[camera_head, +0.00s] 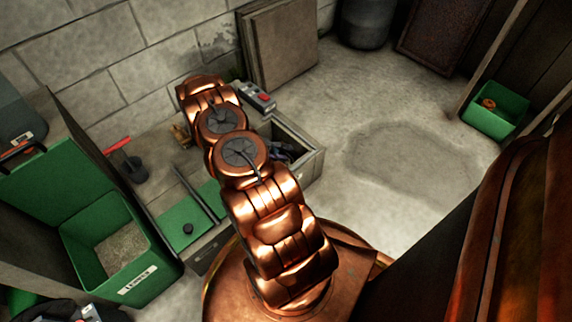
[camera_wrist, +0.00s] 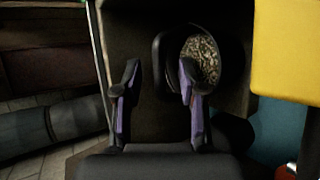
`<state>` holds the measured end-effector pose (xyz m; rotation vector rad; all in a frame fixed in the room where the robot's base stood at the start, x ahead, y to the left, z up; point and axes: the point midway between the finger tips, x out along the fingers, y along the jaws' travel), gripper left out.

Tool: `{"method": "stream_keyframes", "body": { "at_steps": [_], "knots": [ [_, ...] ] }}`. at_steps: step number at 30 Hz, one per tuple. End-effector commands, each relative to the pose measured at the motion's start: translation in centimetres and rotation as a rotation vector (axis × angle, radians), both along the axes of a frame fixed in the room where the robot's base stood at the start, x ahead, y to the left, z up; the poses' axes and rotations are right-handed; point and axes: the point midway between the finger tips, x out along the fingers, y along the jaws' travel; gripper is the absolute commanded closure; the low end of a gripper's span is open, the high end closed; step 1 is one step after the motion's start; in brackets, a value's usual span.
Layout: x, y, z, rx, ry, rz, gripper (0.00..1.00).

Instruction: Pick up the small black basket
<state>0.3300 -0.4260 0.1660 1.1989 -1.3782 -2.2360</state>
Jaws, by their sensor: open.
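A small black container that looks like the basket (camera_wrist: 162,48) is in the wrist view, just beyond my gripper (camera_wrist: 159,70). It has rounded edges and speckled, gravel-like contents. It sits within a dark, box-like surround. My gripper is open, with purple pads on its two fingers and nothing visibly held between them. The right finger overlaps part of the basket in the picture; I cannot tell whether they touch. In the head view my arm reaches toward the wall, and neither my gripper nor the basket can be clearly made out.
A yellow block-like thing (camera_wrist: 287,50) is at right in the wrist view, and a dark pipe-like thing (camera_wrist: 45,128) lies at left. In the head view, a green bin (camera_head: 120,262) is at left, a smaller green bin (camera_head: 496,112) at right. Open concrete floor (camera_head: 400,160) lies between.

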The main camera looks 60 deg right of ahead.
Motion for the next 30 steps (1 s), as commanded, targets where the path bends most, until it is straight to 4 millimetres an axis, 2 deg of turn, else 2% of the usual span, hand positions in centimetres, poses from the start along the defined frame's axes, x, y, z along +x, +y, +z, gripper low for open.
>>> {"method": "stream_keyframes", "body": {
  "at_steps": [9, 21, 30],
  "knots": [
    [-0.33, -0.31, -0.24, 0.0, 0.0, 0.0, 0.59],
    [-0.33, -0.3, -0.25, 0.001, 0.001, 0.001, 1.0],
    [-0.31, -0.29, -0.26, 0.001, 0.001, 0.001, 1.0]
  ]
}}
